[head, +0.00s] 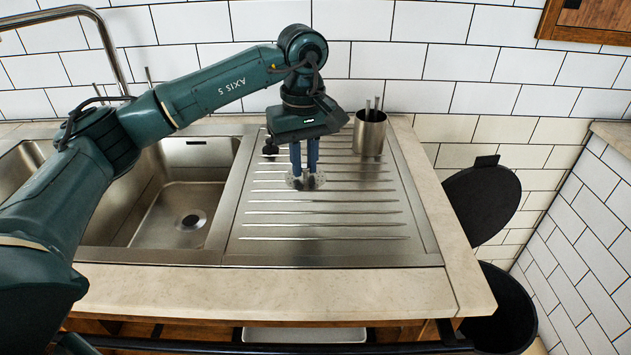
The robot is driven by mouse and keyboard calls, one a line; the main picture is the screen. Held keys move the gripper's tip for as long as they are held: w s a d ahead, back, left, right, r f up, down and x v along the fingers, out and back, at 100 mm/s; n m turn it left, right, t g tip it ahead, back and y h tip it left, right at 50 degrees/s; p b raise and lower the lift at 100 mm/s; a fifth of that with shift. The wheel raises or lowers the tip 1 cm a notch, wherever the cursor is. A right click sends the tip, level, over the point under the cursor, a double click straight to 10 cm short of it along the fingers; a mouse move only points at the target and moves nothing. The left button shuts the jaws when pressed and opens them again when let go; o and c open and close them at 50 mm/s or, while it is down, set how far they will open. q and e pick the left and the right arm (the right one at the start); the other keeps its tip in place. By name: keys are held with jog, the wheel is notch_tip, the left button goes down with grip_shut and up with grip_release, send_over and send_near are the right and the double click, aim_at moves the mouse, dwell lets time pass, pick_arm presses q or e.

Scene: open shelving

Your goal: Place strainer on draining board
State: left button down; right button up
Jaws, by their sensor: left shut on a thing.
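The draining board (320,246) is the ridged steel surface to the right of the sink basin. My left gripper (304,180) points straight down over the middle of it, fingers close together. It is shut on a small, greyish round thing, which looks like the strainer (321,183). The fingers hide the strainer's middle; only its edges show on both sides. It is at or just above the ridges; I cannot tell whether it touches them. My right gripper is not in view.
A steel utensil holder (369,135) stands at the board's back right, close to my gripper. The sink basin (180,208) lies to the left, with a tap (112,45) behind. A black bin (503,312) with a raised lid (482,203) stands right of the counter. The board's front is clear.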

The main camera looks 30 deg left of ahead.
aim_at(303, 166)
pick_arm(q)
jog(key=f, duration=0.3)
jog(key=shift+s, duration=0.25)
jog(key=shift+w+f, duration=0.1)
jog(key=shift+f, duration=2.1)
jog(key=shift+f, duration=0.15)
jog(key=c, duration=1.4)
grip_release()
jog(key=shift+o, duration=0.2)
notch_tip(303, 166, up, 12)
jog(key=shift+r, duration=0.2)
